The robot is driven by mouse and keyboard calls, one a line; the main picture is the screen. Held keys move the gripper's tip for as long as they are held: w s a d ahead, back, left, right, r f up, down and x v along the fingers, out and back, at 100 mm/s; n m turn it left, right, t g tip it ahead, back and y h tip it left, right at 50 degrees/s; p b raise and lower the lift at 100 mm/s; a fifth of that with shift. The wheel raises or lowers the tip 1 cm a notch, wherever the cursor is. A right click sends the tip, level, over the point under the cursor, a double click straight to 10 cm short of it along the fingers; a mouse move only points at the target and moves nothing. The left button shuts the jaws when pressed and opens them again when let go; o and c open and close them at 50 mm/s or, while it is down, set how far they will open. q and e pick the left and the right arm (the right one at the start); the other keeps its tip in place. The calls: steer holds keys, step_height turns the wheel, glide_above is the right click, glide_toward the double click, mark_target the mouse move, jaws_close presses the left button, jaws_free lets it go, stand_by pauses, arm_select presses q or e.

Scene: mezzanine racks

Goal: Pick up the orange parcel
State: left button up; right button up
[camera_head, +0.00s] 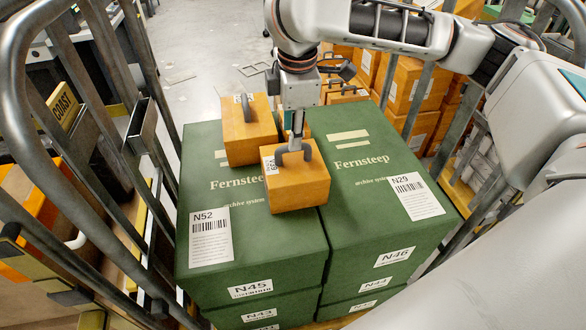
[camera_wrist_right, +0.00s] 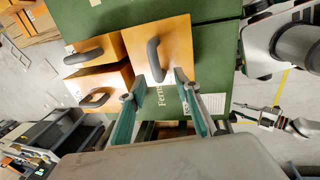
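Three orange parcels with dark handles are on the green boxes. The front parcel (camera_head: 295,187) shows largest in the wrist view (camera_wrist_right: 177,32); another (camera_head: 247,140) is behind it to the left. The third (camera_head: 303,130) is mostly hidden behind my right gripper. My right gripper (camera_head: 296,138) points down over the front parcel's handle (camera_head: 294,152). In the wrist view its teal fingers (camera_wrist_right: 157,90) are apart, with the handle's end near the gap; no contact can be made out. A small arm at the wrist view's right edge seems to carry my left gripper (camera_wrist_right: 255,117), its fingers unclear.
Green Fernsteep boxes (camera_head: 214,272) stand stacked side by side, labelled N52 and N29 on top. Grey cage rails (camera_head: 125,85) rise at the left, more on the right. More orange parcels (camera_head: 405,85) stand behind. Open floor (camera_head: 200,40) shows at the back left.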

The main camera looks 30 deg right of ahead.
mark_target(293, 167)
steer(key=shift+w+d+f, duration=0.15)
steer(key=shift+d+f, duration=0.05)
steer(key=shift+f, duration=0.85)
steer(key=shift+w+d+f, duration=0.15)
steer(key=shift+w+f, duration=0.15)
steer(key=shift+f, duration=0.55)
steer(key=shift+w+d+f, duration=0.2)
steer(key=shift+w+f, duration=0.1)
steer(key=shift+f, duration=0.55)
steer(key=shift+w+d+f, duration=0.15)
steer(key=shift+w+f, duration=0.15)
steer(key=shift+f, duration=0.55)
jaws_close()
